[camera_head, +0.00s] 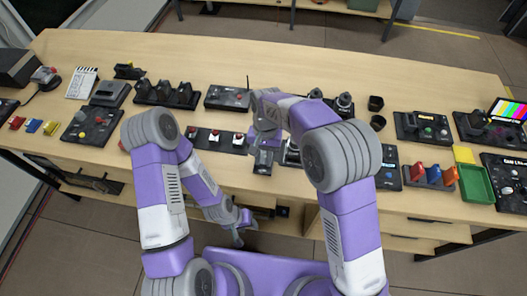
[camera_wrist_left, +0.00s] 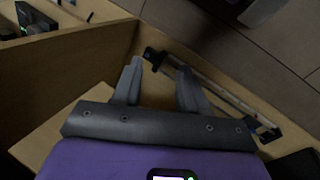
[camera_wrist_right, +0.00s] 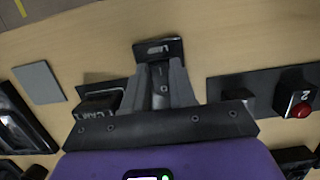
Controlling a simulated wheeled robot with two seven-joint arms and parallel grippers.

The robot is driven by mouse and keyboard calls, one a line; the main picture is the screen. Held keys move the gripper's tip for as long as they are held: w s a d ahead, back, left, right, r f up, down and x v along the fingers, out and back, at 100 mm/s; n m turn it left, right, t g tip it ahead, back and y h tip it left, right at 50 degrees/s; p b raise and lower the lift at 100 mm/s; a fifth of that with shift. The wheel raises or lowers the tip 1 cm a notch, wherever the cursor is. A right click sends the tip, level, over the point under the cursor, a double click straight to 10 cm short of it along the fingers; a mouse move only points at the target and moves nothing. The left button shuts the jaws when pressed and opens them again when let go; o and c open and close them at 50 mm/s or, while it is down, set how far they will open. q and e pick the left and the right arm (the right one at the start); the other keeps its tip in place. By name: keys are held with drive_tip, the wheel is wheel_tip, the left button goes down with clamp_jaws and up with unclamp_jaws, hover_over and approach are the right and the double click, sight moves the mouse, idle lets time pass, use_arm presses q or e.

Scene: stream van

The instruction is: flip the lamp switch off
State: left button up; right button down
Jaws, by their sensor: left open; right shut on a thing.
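A small dark device with a light mark on its plate (camera_wrist_right: 157,47) shows at the tips of my right gripper (camera_wrist_right: 162,72). I take it to be the lamp switch, but its label is too small to read. The right gripper is shut on a grey upright part of it, between the fingers. In the head view the dark device (camera_head: 263,160) sits below the right gripper (camera_head: 265,146) near the table's front edge. Whether the switch is on or off cannot be told. My left gripper (camera_head: 240,236) is open and empty, low in front of the table; it also shows in the left wrist view (camera_wrist_left: 160,72).
A switch panel with red, blue and orange levers (camera_head: 430,176) and a green tray (camera_head: 475,184) stand to the right. Devices crowd the table (camera_head: 300,62); its back strip is clear.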

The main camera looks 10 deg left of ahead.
drive_tip(key=shift+w, duration=0.1)
idle(0.3)
drive_tip(key=c, duration=0.9)
unclamp_jaws()
